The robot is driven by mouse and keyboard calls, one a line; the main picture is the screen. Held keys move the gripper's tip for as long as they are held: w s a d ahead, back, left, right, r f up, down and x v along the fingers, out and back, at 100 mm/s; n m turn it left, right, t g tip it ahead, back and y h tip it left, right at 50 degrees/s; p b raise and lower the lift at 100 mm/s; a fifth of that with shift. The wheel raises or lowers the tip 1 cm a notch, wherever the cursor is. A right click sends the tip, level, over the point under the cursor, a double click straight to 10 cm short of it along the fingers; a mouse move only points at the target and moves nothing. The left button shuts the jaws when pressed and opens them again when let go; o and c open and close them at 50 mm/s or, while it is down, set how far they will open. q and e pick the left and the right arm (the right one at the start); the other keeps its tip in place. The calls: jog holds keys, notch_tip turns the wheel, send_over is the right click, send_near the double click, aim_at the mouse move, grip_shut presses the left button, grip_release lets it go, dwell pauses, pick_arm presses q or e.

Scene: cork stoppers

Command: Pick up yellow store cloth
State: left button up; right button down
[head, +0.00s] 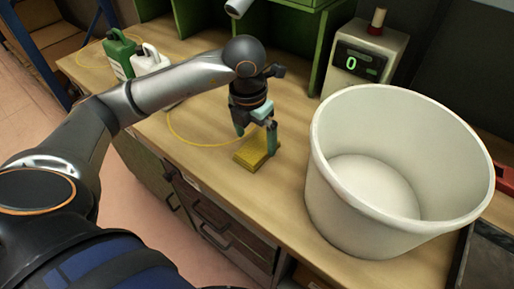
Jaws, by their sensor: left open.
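The yellow cloth (251,154) lies folded flat on the wooden workbench, near its front edge. My left gripper (256,136) points down with its fingers just above the cloth. The fingers are apart and one fingertip is at the right side of the cloth. I cannot tell whether that fingertip touches it. Nothing shows between the fingers. My right gripper is out of view.
A large white bucket (335,180) stands on the bench to the right of the cloth. Behind it is a device with a green "0" display (357,62). A green jug (119,55) and a white jug (147,60) stand at the back left. A yellow cord (180,134) loops left of the gripper.

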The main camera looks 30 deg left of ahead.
pick_arm(q)
jog(key=shift+w+f, duration=0.15)
jog(key=shift+f, duration=0.5)
jog(key=shift+w+f, duration=0.15)
jog(key=shift+f, duration=0.5)
jog(key=c, duration=1.1)
jog(key=shift+r, duration=0.6)
notch_tip(320, 180, up, 2)
jog(key=shift+r, duration=0.2)
jog(key=s+r, duration=0.4)
jog(key=shift+s+a+r, duration=0.1)
jog(key=shift+a+r, duration=0.1)
jog(key=shift+r, duration=0.1)
jog(key=s+r, duration=0.1)
jog(key=s, duration=0.2)
jog(key=s+r, duration=0.2)
jog(key=s, duration=0.1)
jog(key=s+r, duration=0.2)
jog(key=s, duration=0.2)
jog(key=shift+a, duration=0.35)
jog(key=shift+f, duration=0.1)
